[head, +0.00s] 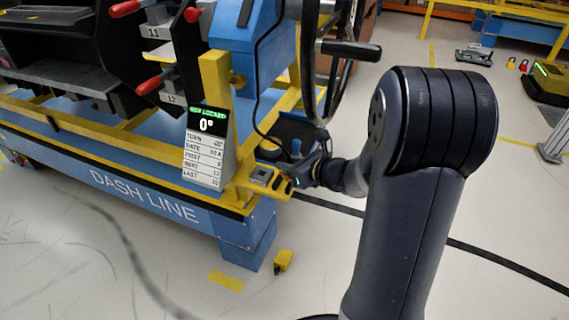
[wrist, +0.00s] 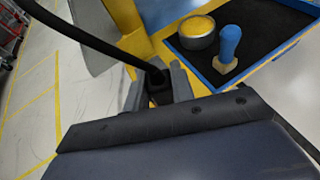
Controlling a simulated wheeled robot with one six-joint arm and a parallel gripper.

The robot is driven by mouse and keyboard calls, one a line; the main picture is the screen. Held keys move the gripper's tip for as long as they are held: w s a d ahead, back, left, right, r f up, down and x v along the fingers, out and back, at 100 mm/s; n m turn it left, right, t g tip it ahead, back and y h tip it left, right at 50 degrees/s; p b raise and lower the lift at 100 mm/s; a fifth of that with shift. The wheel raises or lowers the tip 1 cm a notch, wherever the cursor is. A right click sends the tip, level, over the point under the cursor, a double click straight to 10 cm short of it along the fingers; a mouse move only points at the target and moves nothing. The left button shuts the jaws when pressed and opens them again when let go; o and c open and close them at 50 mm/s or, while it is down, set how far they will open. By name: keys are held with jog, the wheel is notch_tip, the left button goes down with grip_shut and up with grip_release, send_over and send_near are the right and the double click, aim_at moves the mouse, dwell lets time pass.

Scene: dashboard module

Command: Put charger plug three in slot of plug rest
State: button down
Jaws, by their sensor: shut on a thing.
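The plug's front end and number are hidden. The slot is too small to make out, and I cannot tell whether the plug touches the rest.
A black-lined blue tray (wrist: 262,28) holds a round tin with yellow contents (wrist: 197,32) and a blue-handled stamp-like tool (wrist: 229,45). A steering wheel (head: 335,60) is above. A small yellow object (head: 284,261) lies on the floor.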

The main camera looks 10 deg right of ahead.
jog(key=shift+w+a+f, duration=0.1)
jog(key=shift+w+a, duration=0.45)
jog(key=shift+w, duration=0.2)
jog(key=shift+d+f+b, duration=0.1)
jog(key=shift+f+b, duration=0.1)
jog(key=shift+b, duration=0.15)
jog(key=shift+f+b, duration=0.7)
jog(key=c, duration=1.2)
grip_release()
jog(key=shift+r, duration=0.2)
jog(key=shift+r+p, duration=0.6)
jog(key=shift+p, duration=0.2)
jog(key=p+v, duration=0.3)
jog(key=v, duration=0.9)
jog(key=shift+f, duration=0.1)
